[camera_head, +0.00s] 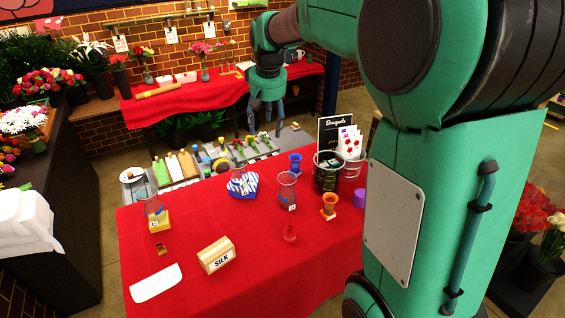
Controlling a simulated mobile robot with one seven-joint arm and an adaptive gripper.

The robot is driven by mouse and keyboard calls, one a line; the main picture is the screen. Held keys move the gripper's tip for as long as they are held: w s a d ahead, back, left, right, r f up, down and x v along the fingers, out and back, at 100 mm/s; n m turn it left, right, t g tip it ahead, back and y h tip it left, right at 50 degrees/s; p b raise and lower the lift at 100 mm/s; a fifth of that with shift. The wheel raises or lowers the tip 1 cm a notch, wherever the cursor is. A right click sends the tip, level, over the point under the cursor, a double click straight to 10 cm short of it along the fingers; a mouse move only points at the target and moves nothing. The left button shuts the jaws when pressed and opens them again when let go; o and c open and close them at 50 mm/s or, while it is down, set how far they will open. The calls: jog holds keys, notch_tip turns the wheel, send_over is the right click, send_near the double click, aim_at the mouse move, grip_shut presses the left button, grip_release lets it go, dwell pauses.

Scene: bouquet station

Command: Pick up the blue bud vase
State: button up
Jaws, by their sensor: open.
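A small blue vase (295,163) with a flared rim stands upright at the far edge of the red-covered table (190,225), left of the black sign. My gripper (266,126) points down with its fingers apart and nothing between them. In the picture it is above and left of the blue vase, in front of the floor and the rows of goods behind the table. It is clear of the vase, but its exact height and distance are hard to tell.
A clear glass (287,189), an orange vase (329,204) and a dark container (327,177) stand near the blue vase. A SILK block (216,255) and white tray (156,283) are nearer.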

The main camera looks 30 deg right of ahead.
jog(key=w+d+f+p, duration=0.2)
jog(key=w+d+f, duration=0.2)
jog(key=w+d, duration=0.4)
jog(key=m+g+p, duration=0.1)
jog(key=g+p, duration=0.2)
jog(key=p, duration=0.2)
send_near(296, 157)
jog(key=shift+s+a+y, duration=0.2)
jog(key=shift+s+y, duration=0.1)
jog(key=shift+s, duration=0.4)
notch_tip(296, 157, down, 8)
jog(key=shift+f, duration=0.2)
jog(key=shift+f, duration=0.1)
